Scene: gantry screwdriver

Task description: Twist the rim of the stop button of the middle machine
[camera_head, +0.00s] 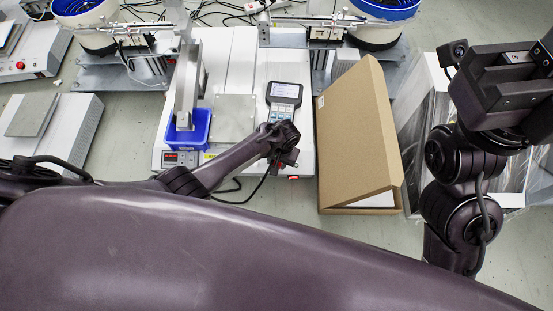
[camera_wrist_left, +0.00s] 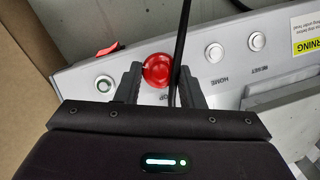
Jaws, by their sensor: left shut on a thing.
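The middle machine (camera_head: 225,75) is a pale panelled unit at the centre of the head view. Its red round stop button (camera_wrist_left: 157,70) shows in the left wrist view on the front control panel. My left gripper (camera_wrist_left: 158,82) has one finger on each side of the button and is shut on its rim. In the head view my left gripper (camera_head: 286,155) is at the machine's front right edge, and my wrist hides the button. My right gripper (camera_head: 505,90) is raised at the right, away from the machine. Its fingers cannot be made out.
A red rocker switch (camera_wrist_left: 111,47) and silver buttons (camera_wrist_left: 215,52) sit close to the stop button. A black cable (camera_wrist_left: 180,40) runs beside the right finger. A handheld keypad (camera_head: 284,98), a blue bin (camera_head: 188,130) and an open cardboard box (camera_head: 355,130) are near.

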